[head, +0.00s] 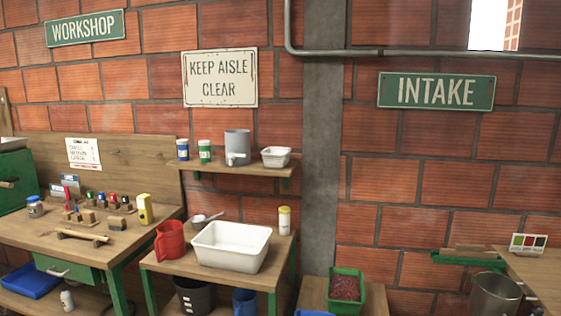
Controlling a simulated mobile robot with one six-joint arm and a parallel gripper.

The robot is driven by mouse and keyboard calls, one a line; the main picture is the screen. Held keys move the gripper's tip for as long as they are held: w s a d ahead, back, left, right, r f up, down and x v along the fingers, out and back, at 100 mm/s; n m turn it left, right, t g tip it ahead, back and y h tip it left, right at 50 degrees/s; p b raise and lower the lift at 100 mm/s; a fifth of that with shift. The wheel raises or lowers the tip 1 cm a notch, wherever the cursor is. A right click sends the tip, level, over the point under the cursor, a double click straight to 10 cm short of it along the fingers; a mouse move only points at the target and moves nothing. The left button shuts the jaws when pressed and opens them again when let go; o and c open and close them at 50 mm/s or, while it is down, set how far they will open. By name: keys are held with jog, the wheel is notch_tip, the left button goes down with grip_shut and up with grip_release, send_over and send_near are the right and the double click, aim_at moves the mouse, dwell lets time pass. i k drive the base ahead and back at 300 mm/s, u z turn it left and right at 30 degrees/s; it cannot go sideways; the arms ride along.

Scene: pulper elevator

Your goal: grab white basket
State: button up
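A large white rectangular basin (231,262) stands upright on a small wooden table in the lower middle of the head view. Its inside looks empty. A smaller white basket-like container (276,158) sits at the right end of the wall shelf above it. I cannot tell from the picture which of the two is the white basket. My gripper is not in view.
A red jug (170,240) stands close to the basin's left, a yellow-white bottle (284,220) behind its right. A grey canister (237,147) stands beside the small container on the shelf (225,169). A cluttered workbench (40,232) is at left; a green crate (346,274) is at right.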

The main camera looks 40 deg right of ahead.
aim_at(272, 157)
jog(key=u, duration=0.1)
jog(key=i, duration=0.95)
jog(key=z, duration=0.05)
